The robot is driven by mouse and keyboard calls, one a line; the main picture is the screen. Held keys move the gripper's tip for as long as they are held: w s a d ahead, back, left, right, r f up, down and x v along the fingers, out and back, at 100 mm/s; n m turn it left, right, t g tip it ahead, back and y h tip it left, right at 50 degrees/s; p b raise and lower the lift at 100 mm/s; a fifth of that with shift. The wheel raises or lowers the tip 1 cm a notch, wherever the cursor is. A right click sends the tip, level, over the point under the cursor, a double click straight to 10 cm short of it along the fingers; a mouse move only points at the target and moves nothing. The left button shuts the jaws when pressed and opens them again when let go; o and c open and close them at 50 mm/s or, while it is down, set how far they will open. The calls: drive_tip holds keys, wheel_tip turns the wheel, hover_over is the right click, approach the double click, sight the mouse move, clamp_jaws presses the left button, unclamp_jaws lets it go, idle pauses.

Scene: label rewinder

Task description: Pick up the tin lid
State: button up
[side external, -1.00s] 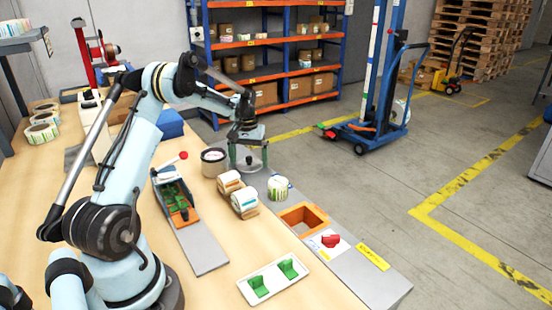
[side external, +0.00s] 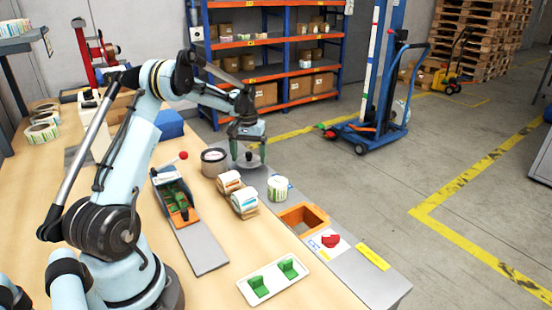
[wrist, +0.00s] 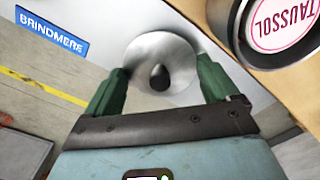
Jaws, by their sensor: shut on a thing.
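The tin lid (wrist: 178,50) is a round silver disc with a dark knob (wrist: 159,77) in its middle. In the wrist view it sits between the green fingers of my gripper (wrist: 158,80), which is shut on it, with the fingers at its left and right edges. In the side external view the lid (side external: 249,164) is small and partly covered by my gripper (side external: 248,153), over the grey strip at the table's far edge. I cannot tell whether it touches the strip.
An open grey tin (side external: 214,162) stands just left of the lid; its red-lettered label (wrist: 283,22) shows in the wrist view. Label rolls (side external: 244,201) and a white-green roll (side external: 277,187) stand nearer. An orange frame (side external: 303,216) lies to the right on the grey strip.

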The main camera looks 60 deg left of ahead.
sight(250, 153)
drive_tip(key=r, duration=0.3)
drive_tip(key=shift+d, duration=0.2)
drive_tip(key=w+d+r, duration=0.1)
drive_tip(key=d+r, duration=0.5)
drive_tip(key=d, duration=0.5)
drive_tip(key=s+a+r+n, duration=0.3)
drive_tip(key=s+a+n, duration=0.3)
drive_tip(key=s+a, duration=0.7)
drive_tip(key=shift+w+a+f, duration=0.3)
drive_tip(key=shift+f, duration=0.75)
drive_tip(key=shift+w+a+f, duration=0.3)
drive_tip(key=shift+a+f, duration=0.05)
drive_tip(key=shift+f, duration=0.7)
drive_tip(key=shift+w+a+f, duration=0.3)
drive_tip(key=shift+f, duration=0.75)
drive_tip(key=shift+f, duration=0.15)
drive_tip(key=o, duration=0.8)
